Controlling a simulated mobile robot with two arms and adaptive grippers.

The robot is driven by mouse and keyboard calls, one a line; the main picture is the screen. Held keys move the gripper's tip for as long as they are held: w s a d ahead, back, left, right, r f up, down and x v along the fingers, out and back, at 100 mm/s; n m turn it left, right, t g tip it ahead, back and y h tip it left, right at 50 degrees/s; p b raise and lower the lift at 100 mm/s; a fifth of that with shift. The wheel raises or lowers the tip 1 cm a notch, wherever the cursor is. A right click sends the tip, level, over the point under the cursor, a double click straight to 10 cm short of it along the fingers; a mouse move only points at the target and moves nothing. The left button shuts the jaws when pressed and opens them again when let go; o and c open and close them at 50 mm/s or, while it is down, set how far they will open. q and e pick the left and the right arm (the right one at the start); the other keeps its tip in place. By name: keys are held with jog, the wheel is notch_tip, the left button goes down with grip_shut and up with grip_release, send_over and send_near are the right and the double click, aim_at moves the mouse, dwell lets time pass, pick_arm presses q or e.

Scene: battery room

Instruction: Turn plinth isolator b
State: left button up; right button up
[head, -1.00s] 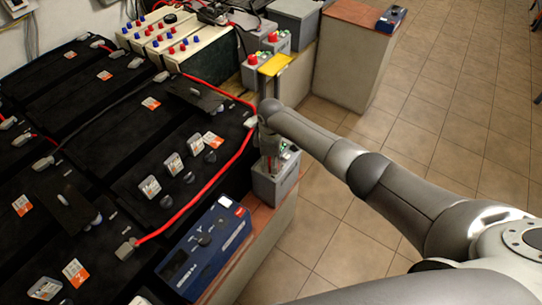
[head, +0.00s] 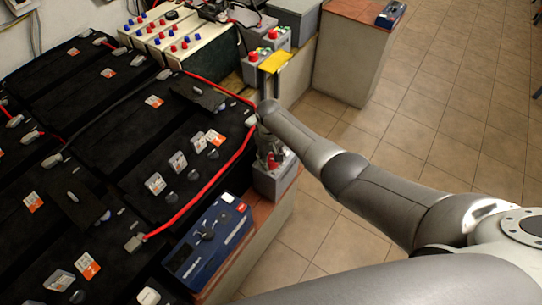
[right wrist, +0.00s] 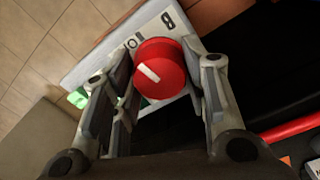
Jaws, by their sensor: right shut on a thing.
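Plinth isolator b is a grey box (head: 275,182) at the near end of the brick-topped plinth, partly hidden by my right gripper in the head view. In the right wrist view its pale top plate (right wrist: 117,50) carries a letter B and I/O marks. Its round red knob (right wrist: 160,68) has a white pointer bar that lies slantwise. My right gripper (head: 270,150) reaches down over the box. In the right wrist view its fingers (right wrist: 165,80) stand on both sides of the knob, shut on it. My left gripper is not in view.
Behind are a yellow plate (head: 275,62) and grey boxes with red knobs (head: 257,70). The tiled floor (head: 460,110) at right is clear.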

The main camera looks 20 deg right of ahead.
aim_at(270, 159)
jog(key=shift+m, duration=0.9)
jog(key=o, duration=1)
jog(key=shift+o, duration=0.2)
notch_tip(270, 159, up, 12)
jog(key=shift+a, duration=0.2)
